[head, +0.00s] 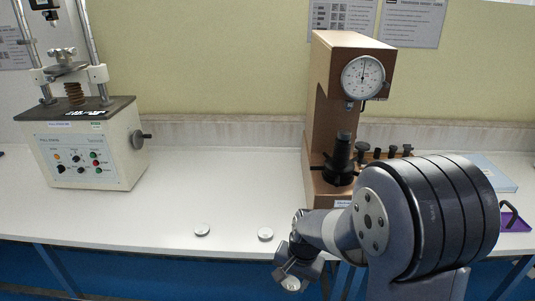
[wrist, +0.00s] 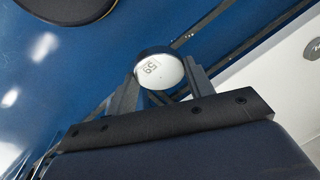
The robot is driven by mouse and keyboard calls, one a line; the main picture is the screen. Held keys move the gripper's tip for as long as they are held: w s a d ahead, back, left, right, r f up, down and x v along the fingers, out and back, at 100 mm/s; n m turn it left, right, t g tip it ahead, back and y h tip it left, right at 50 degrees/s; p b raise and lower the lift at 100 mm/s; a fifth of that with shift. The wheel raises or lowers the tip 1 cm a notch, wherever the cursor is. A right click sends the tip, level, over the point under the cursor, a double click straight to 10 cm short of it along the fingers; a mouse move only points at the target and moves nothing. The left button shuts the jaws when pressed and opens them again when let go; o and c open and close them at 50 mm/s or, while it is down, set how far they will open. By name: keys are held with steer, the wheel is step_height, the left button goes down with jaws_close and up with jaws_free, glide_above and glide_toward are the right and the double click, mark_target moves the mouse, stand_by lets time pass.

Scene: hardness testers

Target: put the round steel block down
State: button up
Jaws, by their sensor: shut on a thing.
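My gripper (head: 292,274) is in front of the white bench's front edge, below the level of its top in the head view. It is shut on a round steel block (head: 291,285). In the wrist view the block (wrist: 160,71) is a pale disc marked with what looks like "59", held between the two dark fingers of my gripper (wrist: 162,82). Blue lies behind it there, not the bench top. Two similar round blocks lie flat on the bench, one at the left (head: 202,230) and one nearer my gripper (head: 265,234).
The white bench (head: 180,208) has free room at its front left and middle. A brown hardness tester (head: 318,110) with a dial stands behind my arm, with several dark parts beside it. A cream tester (head: 85,150) stands left. A purple tray (head: 514,222) is far right.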

steer(key=w+d+f+n, duration=0.4)
steer(key=d+f, duration=0.3)
steer(key=d, duration=0.2)
steer(key=shift+w+f+n+g, duration=0.25)
steer(key=shift+w+n+g, duration=0.1)
steer(key=shift+n+g, duration=0.05)
steer(key=shift+d, duration=0.15)
